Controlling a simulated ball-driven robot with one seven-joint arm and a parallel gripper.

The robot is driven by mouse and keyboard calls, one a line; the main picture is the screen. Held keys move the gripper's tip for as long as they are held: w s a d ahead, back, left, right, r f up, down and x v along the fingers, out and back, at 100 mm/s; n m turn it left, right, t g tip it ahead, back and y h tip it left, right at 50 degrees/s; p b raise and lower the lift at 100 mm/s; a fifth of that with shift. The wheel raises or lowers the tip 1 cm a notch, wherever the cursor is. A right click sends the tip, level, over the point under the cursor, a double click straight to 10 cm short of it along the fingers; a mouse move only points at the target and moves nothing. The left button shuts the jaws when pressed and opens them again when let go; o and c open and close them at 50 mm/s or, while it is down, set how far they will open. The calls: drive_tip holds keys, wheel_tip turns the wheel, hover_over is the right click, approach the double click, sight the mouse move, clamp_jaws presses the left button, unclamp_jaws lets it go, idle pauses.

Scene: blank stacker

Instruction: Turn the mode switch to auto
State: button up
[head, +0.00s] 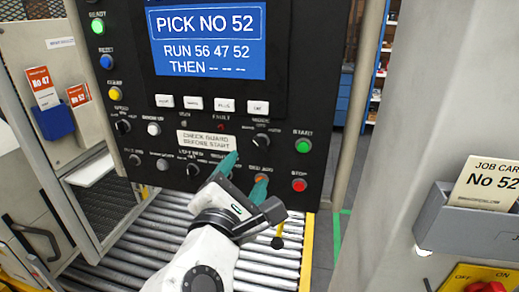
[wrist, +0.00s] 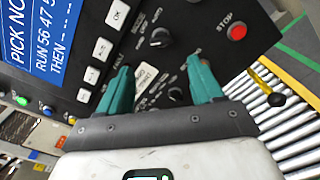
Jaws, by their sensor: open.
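The dark control panel (head: 140,95) faces me. A black rotary knob (head: 260,140), with small lettering above it that looks like a mode label, sits below the rightmost white button; it also shows beyond my fingertips in the wrist view (wrist: 160,37). I cannot read its positions or tell where it points. My gripper (head: 245,175) is open, its teal fingers apart in front of the lower panel, below and left of that knob. In the wrist view my gripper (wrist: 159,66) has nothing between its fingertips. Another black knob (wrist: 178,95) appears between the fingers, nearer their base.
A green START button (head: 303,146) and a red STOP button (head: 299,185) sit right of the knob. An orange button (head: 262,179) is partly behind my right finger. The CHECK GUARD sign (head: 206,140) is left. Rollers (head: 155,225) run below; a grey job-card holder (head: 465,228) stands right.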

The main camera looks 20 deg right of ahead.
sight(259, 147)
drive_tip(key=p+x, duration=0.1)
drive_tip(key=x, duration=0.9)
drive_tip(key=shift+w+d, duration=0.2)
drive_tip(key=shift+f, duration=0.1)
drive_tip(key=shift+c, duration=0.2)
drive_tip(key=c, duration=1)
